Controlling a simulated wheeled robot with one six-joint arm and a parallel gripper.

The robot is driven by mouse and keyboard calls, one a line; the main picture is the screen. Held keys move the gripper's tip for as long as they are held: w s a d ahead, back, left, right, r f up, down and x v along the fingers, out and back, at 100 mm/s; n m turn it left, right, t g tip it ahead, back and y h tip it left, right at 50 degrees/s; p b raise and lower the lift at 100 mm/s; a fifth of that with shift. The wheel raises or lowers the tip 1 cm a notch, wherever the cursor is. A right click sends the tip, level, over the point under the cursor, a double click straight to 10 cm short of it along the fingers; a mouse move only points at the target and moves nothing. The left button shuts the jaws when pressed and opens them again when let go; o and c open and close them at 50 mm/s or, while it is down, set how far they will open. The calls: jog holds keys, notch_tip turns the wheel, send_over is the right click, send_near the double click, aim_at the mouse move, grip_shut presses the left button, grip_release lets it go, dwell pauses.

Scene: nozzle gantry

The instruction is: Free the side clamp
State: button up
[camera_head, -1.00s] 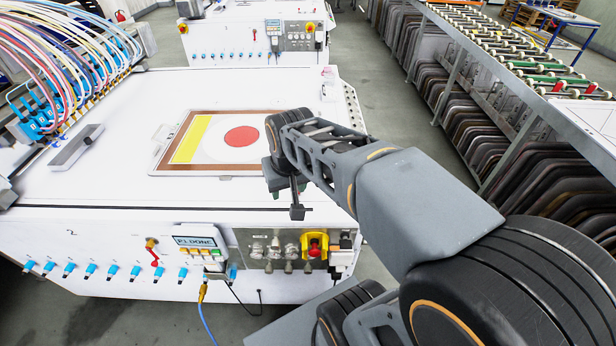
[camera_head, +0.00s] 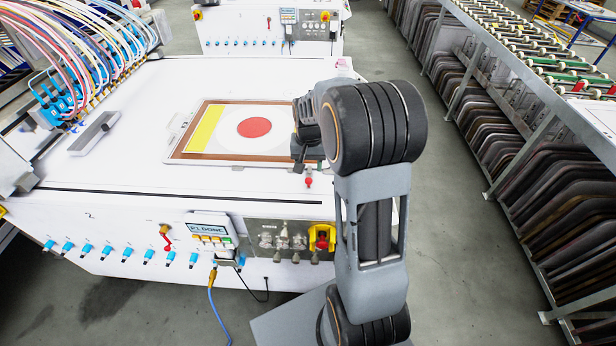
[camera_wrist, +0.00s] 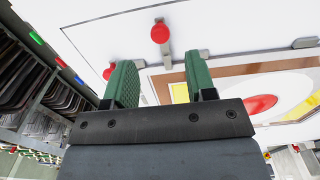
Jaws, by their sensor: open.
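In the wrist view a red round knob (camera_wrist: 160,33) on a short grey stem stands on the white table top, just beyond the fingertips and roughly between them. A smaller red knob (camera_wrist: 108,72) shows to its left. I cannot tell for sure which one belongs to the side clamp. My gripper (camera_wrist: 161,75) is open and empty, its green-padded fingers apart. In the head view my gripper (camera_head: 301,140) is over the right edge of the framed screen (camera_head: 180,157), partly hidden by my arm. A red knob (camera_head: 308,181) shows just in front of it.
The white machine table (camera_head: 130,180) carries a loose grey bar (camera_head: 95,132) at left, beside bundled coloured hoses (camera_head: 80,50). A front panel has a yellow-backed red switch (camera_head: 321,238). A rack of dark screens (camera_head: 520,170) stands at right, across an aisle.

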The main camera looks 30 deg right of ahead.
aim_at(308, 179)
jog(key=shift+f, duration=3)
